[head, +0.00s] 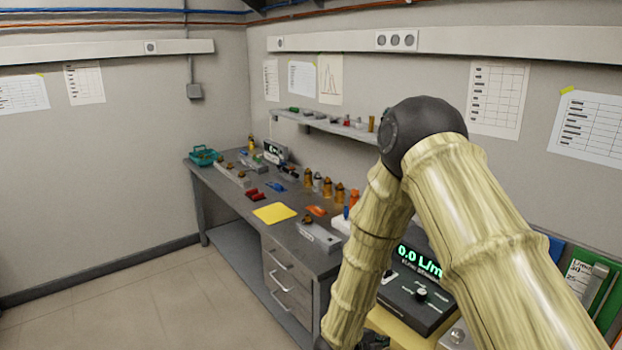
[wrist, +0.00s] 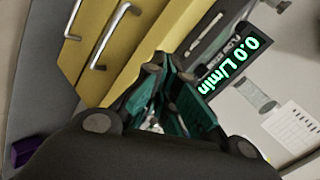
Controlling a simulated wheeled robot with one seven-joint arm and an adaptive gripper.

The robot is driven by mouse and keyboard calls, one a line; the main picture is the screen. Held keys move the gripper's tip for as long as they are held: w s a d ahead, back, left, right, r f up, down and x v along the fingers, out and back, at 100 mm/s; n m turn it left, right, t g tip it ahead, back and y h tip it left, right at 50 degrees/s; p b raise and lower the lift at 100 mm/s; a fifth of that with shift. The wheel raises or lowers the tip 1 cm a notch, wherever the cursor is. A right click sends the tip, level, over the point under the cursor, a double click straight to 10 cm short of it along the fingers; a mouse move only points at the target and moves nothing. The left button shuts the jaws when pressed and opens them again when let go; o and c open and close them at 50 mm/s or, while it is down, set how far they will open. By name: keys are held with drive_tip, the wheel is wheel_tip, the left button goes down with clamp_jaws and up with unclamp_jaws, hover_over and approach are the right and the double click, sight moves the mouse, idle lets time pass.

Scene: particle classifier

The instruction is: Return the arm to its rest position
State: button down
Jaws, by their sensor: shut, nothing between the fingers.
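My arm is pale yellow with a dark elbow joint. In the head view it rises on the right side, bends at the elbow and runs down to the bottom edge. My gripper shows in the wrist view (wrist: 168,85) with its dark fingers and teal pads drawn together. It is shut and holds nothing. It hangs in front of a yellow cabinet (wrist: 158,38) with metal handles, close to the device whose green display (wrist: 229,66) reads 0.0 L/min. In the head view most of my gripper is hidden or cut off at the bottom edge.
The flow device (head: 422,292) stands right behind my forearm. A grey workbench (head: 240,193) with bottles, a yellow pad (head: 274,213) and small parts runs along the back wall. A shelf (head: 322,125) hangs above it. Open floor (head: 150,310) lies at the left.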

drive_tip(key=s+d+f+n+g+y, duration=0.1)
drive_tip(key=s+d+f+n+y, duration=0.1)
drive_tip(key=s+f+n, duration=0.5)
drive_tip(key=s+d+f+n+g+y, duration=0.1)
drive_tip(key=s+d+f+n+y, duration=0.15)
drive_tip(key=s+f+n, duration=0.6)
drive_tip(key=s+f+n+g+y, duration=0.1)
drive_tip(key=s+n, duration=0.3)
drive_tip(key=s, duration=0.8)
drive_tip(key=s+f+n+g+y, duration=0.2)
drive_tip(key=s+n+g, duration=0.1)
drive_tip(key=s, duration=0.9)
drive_tip(key=shift+s+d+f+n+g+y, duration=0.25)
drive_tip(key=shift+s+n+g+y, duration=0.1)
drive_tip(key=shift+g, duration=0.45)
